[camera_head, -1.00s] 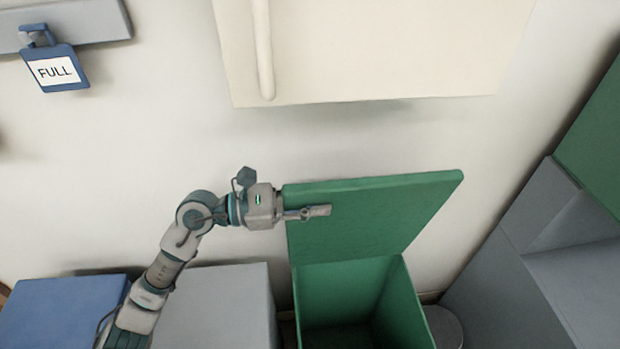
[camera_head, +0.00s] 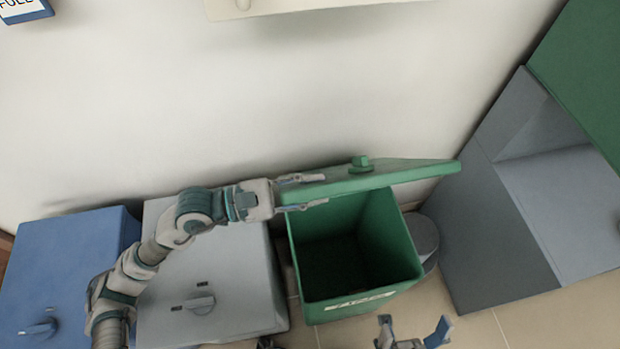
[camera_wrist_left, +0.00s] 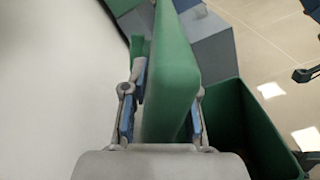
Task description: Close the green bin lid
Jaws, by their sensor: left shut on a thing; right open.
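The green bin (camera_head: 358,262) stands against the wall in the head view, its dark inside visible from above. Its green lid (camera_head: 400,175) is tilted part way, raised above the opening, with a green knob on top. My left gripper (camera_head: 304,190) is shut on the lid's left edge, one finger above and one below. In the left wrist view the lid (camera_wrist_left: 172,80) stands between the two fingers, with the bin (camera_wrist_left: 235,120) to the right. My right gripper (camera_head: 414,332) is open and empty in front of the bin, at the bottom of the head view.
A grey bin (camera_head: 215,305) and a blue bin (camera_head: 60,270) stand to the left of the green bin. A small round grey bin (camera_head: 422,240) sits close on its right. A large grey cabinet (camera_head: 500,225) is further right. The floor in front is clear.

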